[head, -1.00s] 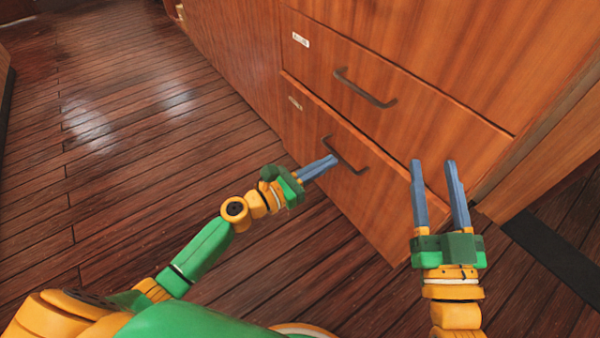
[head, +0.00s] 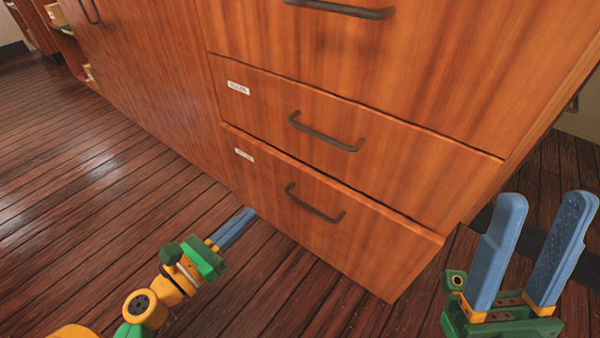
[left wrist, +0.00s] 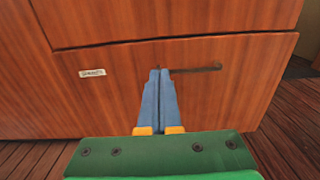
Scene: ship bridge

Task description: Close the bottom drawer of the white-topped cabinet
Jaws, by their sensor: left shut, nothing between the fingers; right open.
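The bottom drawer (head: 345,240) of the wooden cabinet stands slightly out from the drawer above; its upper edge shows at the right end. It has a dark bar handle (head: 313,203) and a small white label. My left gripper (head: 250,213) is shut and empty, low by the drawer's lower left edge in the head view. In the left wrist view its fingertips (left wrist: 158,72) point at the drawer front (left wrist: 235,95), overlapping the left end of the handle; contact cannot be told. My right gripper (head: 545,198) is open and empty, right of the cabinet. The white top is out of view.
Above is another drawer (head: 390,165) with a handle, flush with the cabinet, and a further front above it. Cabinet doors (head: 140,75) run off to the left. The plank floor (head: 80,190) is clear at the left.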

